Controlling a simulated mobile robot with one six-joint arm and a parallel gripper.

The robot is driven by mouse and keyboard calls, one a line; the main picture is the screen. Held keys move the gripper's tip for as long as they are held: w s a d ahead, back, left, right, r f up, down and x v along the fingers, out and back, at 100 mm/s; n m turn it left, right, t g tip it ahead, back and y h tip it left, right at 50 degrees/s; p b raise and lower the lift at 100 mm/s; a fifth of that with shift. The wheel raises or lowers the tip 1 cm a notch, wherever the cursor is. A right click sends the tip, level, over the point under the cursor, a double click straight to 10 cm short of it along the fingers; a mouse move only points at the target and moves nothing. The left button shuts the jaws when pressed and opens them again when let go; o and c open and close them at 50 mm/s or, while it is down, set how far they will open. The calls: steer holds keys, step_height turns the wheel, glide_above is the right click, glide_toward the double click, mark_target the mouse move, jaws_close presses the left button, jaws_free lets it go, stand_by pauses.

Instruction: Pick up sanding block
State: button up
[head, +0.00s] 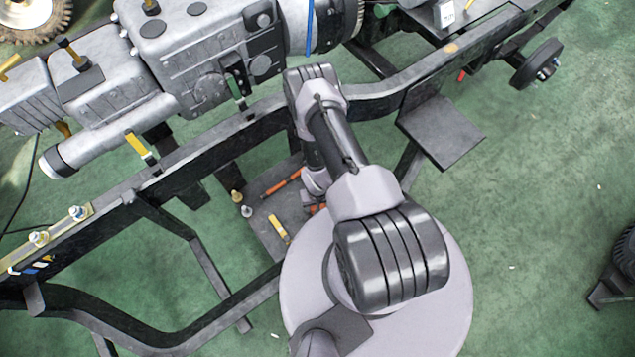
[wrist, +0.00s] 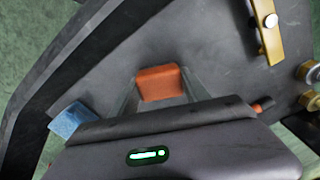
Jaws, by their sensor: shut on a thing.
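An orange-red block (wrist: 160,83), which looks like the sanding block, sits between the two fingers of my gripper (wrist: 161,80) in the wrist view. The fingers press on its left and right sides. Dark shelf surface lies behind the block; I cannot tell whether the block touches it or is just above it. In the head view my arm covers most of the gripper, and a small orange patch (head: 318,208) shows beside the wrist.
The dark shelf (wrist: 215,50) carries a yellow tool (wrist: 267,30), brass-coloured fittings (wrist: 311,72) and a blue piece (wrist: 70,120). An orange-handled tool (head: 283,183) lies near my wrist. Black chassis rails (head: 225,130) and a grey gearbox (head: 205,50) stand close by the arm.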

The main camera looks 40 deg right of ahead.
steer(key=shift+r+p, duration=0.3)
steer(key=shift+r, duration=0.1)
step_height(320, 180, up, 3)
steer(key=shift+s+d+r+p, duration=0.1)
steer(key=shift+s+d+p, duration=0.05)
steer(key=shift+p, duration=0.85)
steer(key=s+d+p, duration=0.1)
steer(key=s+d, duration=0.2)
steer(key=s+d+p, duration=0.1)
steer(key=s+d, duration=0.3)
steer(key=s+d+r+p, duration=0.1)
steer(key=s+d, duration=0.2)
steer(key=d, duration=0.1)
steer(key=shift+s+d, duration=0.2)
steer(key=shift+s, duration=0.1)
